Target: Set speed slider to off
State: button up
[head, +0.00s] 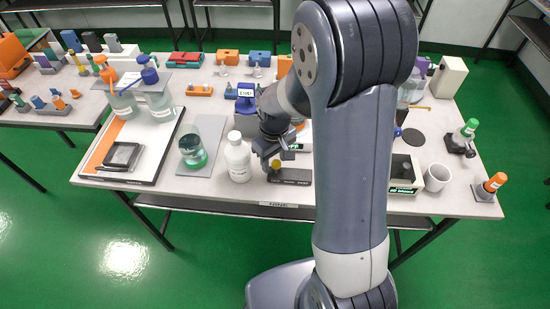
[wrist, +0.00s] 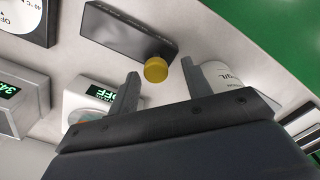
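The slider is a dark flat block (head: 292,177) with a round yellow knob (head: 275,164) near its left end in the head view. In the wrist view the block (wrist: 122,32) lies at the top, with the yellow knob (wrist: 156,70) at its right end. My gripper (head: 272,154) is over the knob's end of the block. In the wrist view my gripper (wrist: 160,74) is open, with the knob between the fingertips and a visible gap to each finger. I cannot tell how deep the knob sits between them. A green display reading OFF (wrist: 103,93) shows on a white device.
A white bottle (head: 238,162) stands close to the left of my gripper; it shows beside the right finger in the wrist view (wrist: 220,85). A beaker with green liquid (head: 193,152) stands farther left. A white mug (head: 437,178) is at the right. The table's front edge is near the block.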

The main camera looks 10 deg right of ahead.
aim_at(274, 163)
notch_tip(274, 163, up, 11)
dwell(0.7)
jog(key=shift+f, duration=0.15)
notch_tip(274, 163, down, 11)
jog(key=shift+s+f, duration=0.1)
jog(key=shift+s+d+r, duration=0.15)
jog(key=shift+d, duration=0.5)
jog(key=shift+s+d+r, duration=0.1)
jog(key=shift+s+d, duration=0.05)
jog(key=shift+d, duration=0.45)
jog(key=shift+s+d, duration=0.2)
jog(key=shift+d, duration=0.4)
